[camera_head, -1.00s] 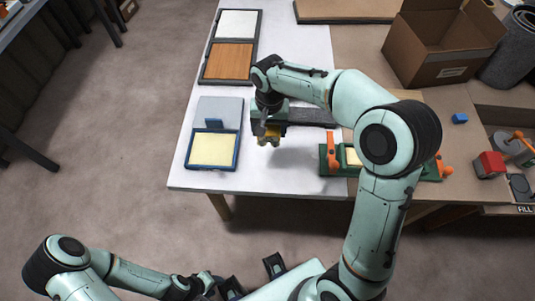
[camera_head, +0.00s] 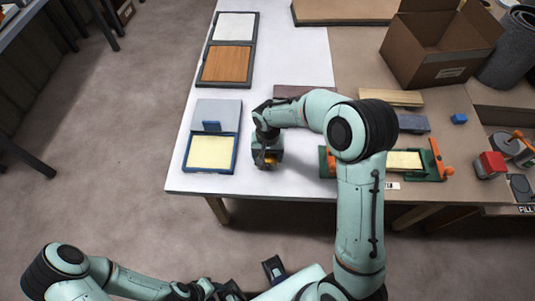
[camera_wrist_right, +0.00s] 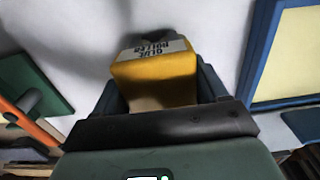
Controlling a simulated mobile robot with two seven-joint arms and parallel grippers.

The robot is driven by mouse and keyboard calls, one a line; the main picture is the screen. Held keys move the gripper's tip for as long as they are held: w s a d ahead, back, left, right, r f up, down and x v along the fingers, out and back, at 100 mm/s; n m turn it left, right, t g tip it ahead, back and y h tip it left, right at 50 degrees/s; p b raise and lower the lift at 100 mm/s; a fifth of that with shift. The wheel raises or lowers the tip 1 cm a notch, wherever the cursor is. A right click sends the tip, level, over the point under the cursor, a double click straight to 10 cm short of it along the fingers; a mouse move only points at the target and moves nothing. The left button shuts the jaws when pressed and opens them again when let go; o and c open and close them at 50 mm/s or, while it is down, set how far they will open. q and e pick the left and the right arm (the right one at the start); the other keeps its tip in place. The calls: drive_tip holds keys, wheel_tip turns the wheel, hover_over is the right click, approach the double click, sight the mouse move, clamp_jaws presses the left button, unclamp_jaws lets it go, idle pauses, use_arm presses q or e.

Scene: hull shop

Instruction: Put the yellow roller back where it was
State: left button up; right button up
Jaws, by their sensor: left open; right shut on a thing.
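The yellow roller (camera_wrist_right: 155,80), a block labelled "GLUE ROLLER", sits between the two dark fingers of my right gripper (camera_wrist_right: 160,92) in the right wrist view. In the head view my right gripper (camera_head: 267,158) is shut on it over the white part of the table, near the front edge. Only a small yellow patch of the roller (camera_head: 269,158) shows there. I cannot tell whether the roller touches the table. My left gripper (camera_head: 252,280) is open and empty at the bottom, off the table.
A blue-framed tray with a pale yellow pad (camera_head: 210,168) lies left of my right gripper. A green fixture with orange clamps (camera_head: 433,172) lies to the right. Behind are several planks, a cardboard box (camera_head: 440,45) and a panel holder (camera_head: 228,62).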

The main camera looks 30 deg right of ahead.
drive_tip(key=o, duration=1.7)
drive_tip(key=shift+f, duration=0.1)
drive_tip(key=shift+c, duration=0.2)
wheel_tip(320, 180, up, 12)
drive_tip(key=shift+r+p, duration=0.2)
drive_tip(key=shift+p, duration=0.3)
